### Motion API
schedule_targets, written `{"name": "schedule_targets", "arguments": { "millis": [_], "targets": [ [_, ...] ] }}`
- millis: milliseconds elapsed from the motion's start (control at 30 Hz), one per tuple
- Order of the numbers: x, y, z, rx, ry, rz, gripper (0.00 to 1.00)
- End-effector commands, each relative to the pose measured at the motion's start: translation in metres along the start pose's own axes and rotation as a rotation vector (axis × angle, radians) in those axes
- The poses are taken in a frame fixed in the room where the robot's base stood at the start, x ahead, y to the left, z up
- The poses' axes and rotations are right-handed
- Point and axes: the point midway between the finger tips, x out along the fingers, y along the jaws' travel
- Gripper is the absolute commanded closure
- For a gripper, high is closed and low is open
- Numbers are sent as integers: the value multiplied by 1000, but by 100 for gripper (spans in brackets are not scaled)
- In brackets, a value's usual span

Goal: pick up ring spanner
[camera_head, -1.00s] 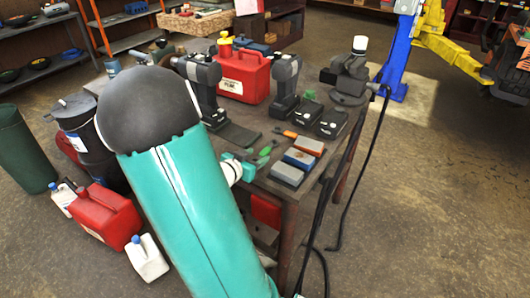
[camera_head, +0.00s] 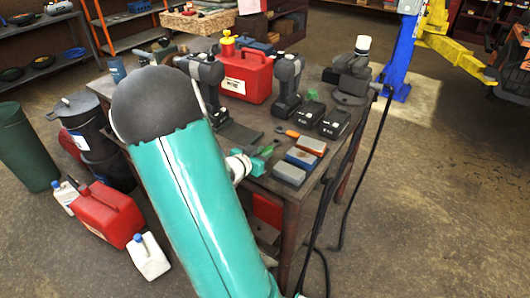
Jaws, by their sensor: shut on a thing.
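I cannot make out the ring spanner; if it is in front of me, my arm hides it or it is too small to tell. My gripper (camera_head: 262,158) shows only in part, as a small teal end past the white wrist joint, low over the near edge of the workbench (camera_head: 293,201). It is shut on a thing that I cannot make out. The fingertips are too small and too covered to see clearly. A green item (camera_head: 266,149) lies right by it, and I cannot tell whether they touch.
Sharpening-stone-like blocks (camera_head: 289,174) lie right of my gripper, near an orange-handled tool (camera_head: 288,132). Two black batteries (camera_head: 334,122), cordless drills (camera_head: 287,85), a red fuel can (camera_head: 246,78) and a vise (camera_head: 351,78) stand behind. Black cables (camera_head: 324,200) hang at the bench's right side.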

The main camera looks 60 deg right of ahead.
Motion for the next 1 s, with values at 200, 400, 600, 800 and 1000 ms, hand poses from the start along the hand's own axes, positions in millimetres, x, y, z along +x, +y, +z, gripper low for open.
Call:
{"name": "schedule_targets", "arguments": {
  "millis": [200, 400, 600, 800, 1000],
  "targets": [
    [-3, 0, -10, 3, 2, 0, 100],
    [-16, -3, -35, 6, 1, -5, 100],
    [-61, -10, -64, 9, 0, -7, 100],
    [-114, -20, -77, 4, 0, -7, 100],
    [-153, -27, -82, 1, 0, -3, 100]
  ]
}}
